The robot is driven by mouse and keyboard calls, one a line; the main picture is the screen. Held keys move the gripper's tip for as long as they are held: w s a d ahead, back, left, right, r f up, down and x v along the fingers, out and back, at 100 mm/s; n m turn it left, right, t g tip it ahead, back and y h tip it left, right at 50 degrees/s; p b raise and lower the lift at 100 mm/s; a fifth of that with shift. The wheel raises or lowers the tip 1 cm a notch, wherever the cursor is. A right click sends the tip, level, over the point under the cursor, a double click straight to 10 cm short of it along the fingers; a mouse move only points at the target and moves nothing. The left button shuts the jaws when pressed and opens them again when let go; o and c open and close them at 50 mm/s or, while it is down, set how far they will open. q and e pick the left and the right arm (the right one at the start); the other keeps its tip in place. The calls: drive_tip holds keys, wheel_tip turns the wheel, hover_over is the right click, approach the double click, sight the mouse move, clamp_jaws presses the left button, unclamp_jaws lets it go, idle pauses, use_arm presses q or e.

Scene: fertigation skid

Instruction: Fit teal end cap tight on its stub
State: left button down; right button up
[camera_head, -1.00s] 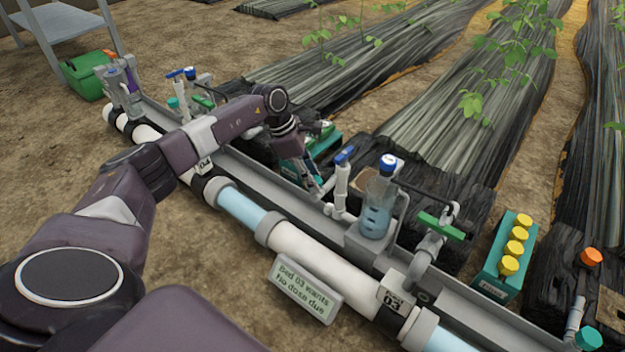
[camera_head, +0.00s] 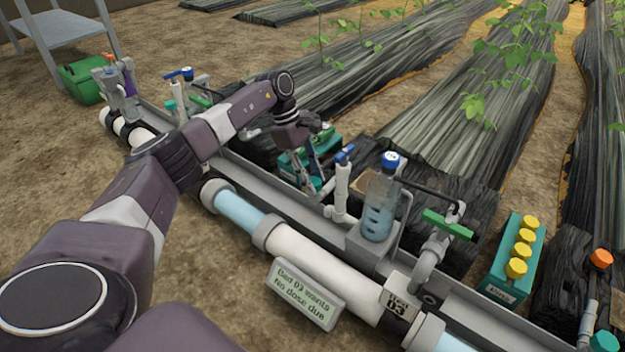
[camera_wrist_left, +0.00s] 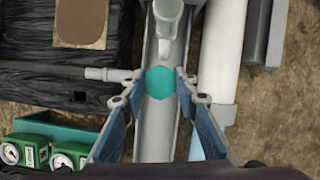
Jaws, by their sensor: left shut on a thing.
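My left gripper (camera_head: 312,182) is low over the grey channel beside the big pipe. In the left wrist view its two fingers (camera_wrist_left: 160,88) are shut on the teal end cap (camera_wrist_left: 160,83), which shows as a teal hexagon between the tips. A grey pipe stub (camera_wrist_left: 105,74) comes in from the left, close to the left fingertip. I cannot tell whether the cap touches any stub. In the head view the held cap is not clear. My right gripper is not in view.
A valve with a blue handle (camera_head: 344,155) stands close right of the gripper, then a clear bottle (camera_head: 380,208) with a blue cap. A teal box with gauges (camera_wrist_left: 25,150) is at the wrist view's lower left. A teal crate (camera_head: 513,272) with yellow caps stands right.

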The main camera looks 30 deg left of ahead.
use_arm(q)
drive_tip(key=shift+s+d+f+m+g, duration=0.3)
drive_tip(key=shift+s+d+m+g, duration=0.15)
drive_tip(key=shift+m, duration=0.25)
drive_tip(key=c, duration=1.5)
unclamp_jaws()
drive_tip(key=shift+w+a, duration=0.1)
drive_tip(key=shift+o, duration=0.3)
drive_tip(key=shift+a+r, duration=0.1)
drive_tip(key=shift+r, duration=0.05)
drive_tip(key=shift+w+r, duration=0.1)
drive_tip(key=shift+r, duration=0.05)
wheel_tip(320, 180, up, 9)
drive_tip(key=p, duration=0.7)
drive_tip(key=shift+a, duration=0.15)
